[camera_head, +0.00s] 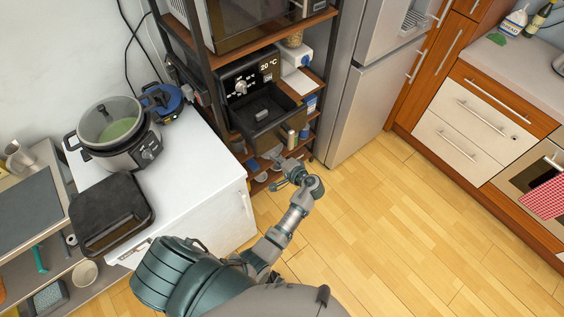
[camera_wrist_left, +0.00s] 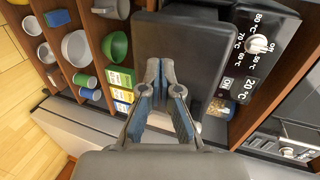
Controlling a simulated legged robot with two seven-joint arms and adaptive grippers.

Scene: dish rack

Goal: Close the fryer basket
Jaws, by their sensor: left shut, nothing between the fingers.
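The black fryer (camera_head: 248,72) stands on a middle shelf of the rack, with a dial and a temperature panel on its front. Its basket (camera_head: 268,122) is pulled out like a drawer, with its open top showing. My left gripper (camera_head: 277,160) is just in front of and below the basket's front. In the left wrist view, the shut, empty fingers (camera_wrist_left: 161,70) point at the dark front of the basket (camera_wrist_left: 178,38). I cannot tell whether they touch it. The fryer's dial panel (camera_wrist_left: 258,45) is to the right there. My right gripper is not in view.
Shelves below the fryer hold bowls (camera_wrist_left: 75,48) and small boxes (camera_wrist_left: 120,78). A white counter (camera_head: 190,165) with a slow cooker (camera_head: 115,130) and a black grill (camera_head: 110,212) is to the left. A fridge (camera_head: 365,95) stands to the right. The wooden floor (camera_head: 400,230) is clear.

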